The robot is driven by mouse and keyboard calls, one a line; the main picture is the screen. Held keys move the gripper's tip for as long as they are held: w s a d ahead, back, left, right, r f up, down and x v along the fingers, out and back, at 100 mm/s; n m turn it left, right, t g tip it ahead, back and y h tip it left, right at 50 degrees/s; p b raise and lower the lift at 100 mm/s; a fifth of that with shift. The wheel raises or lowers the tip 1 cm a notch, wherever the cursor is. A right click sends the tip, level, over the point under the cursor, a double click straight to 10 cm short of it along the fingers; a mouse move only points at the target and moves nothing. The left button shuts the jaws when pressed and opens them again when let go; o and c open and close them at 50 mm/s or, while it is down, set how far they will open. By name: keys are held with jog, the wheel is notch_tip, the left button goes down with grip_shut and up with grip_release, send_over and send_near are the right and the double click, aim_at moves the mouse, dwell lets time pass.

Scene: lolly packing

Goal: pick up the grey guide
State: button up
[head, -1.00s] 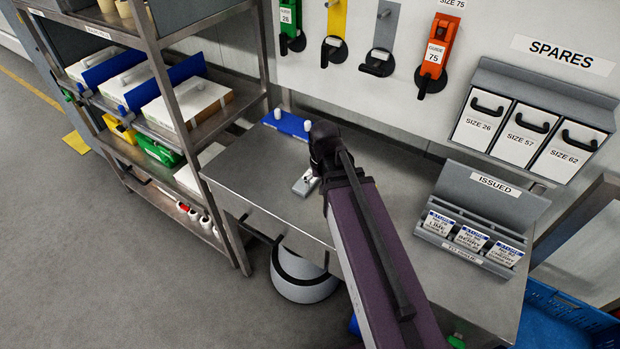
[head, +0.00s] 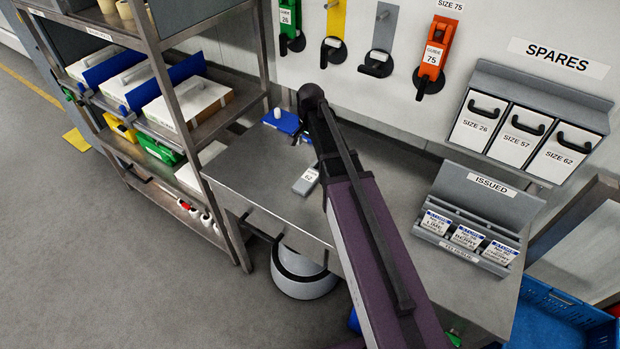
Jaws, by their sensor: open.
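The grey guide (head: 303,187) lies on the steel bench, near its front edge and just left of my arm. It is a small grey piece with a white label reading 62. Its far right end runs close to my arm's outline, and a dark part there is too small to make out. My arm reaches across the bench from the lower right, with its dark joint above the back of the bench. My gripper cannot be made out behind the arm, so its distance from the guide is hidden.
A blue block (head: 284,122) with a white peg stands at the bench's back left. The issued rack (head: 470,215) holds labelled packs at right. A steel shelf (head: 205,125) stands left. Bare bench surrounds the guide.

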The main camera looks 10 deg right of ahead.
jog(key=shift+f, duration=0.1)
jog(key=b, duration=0.9)
send_over(310, 176)
notch_tip(310, 176, down, 8)
jog(key=shift+w+f, duration=0.1)
jog(key=shift+f, duration=0.15)
jog(key=shift+f, duration=0.1)
jog(key=shift+f+b, duration=2.45)
jog(key=shift+f, duration=0.05)
jog(key=c, duration=1.1)
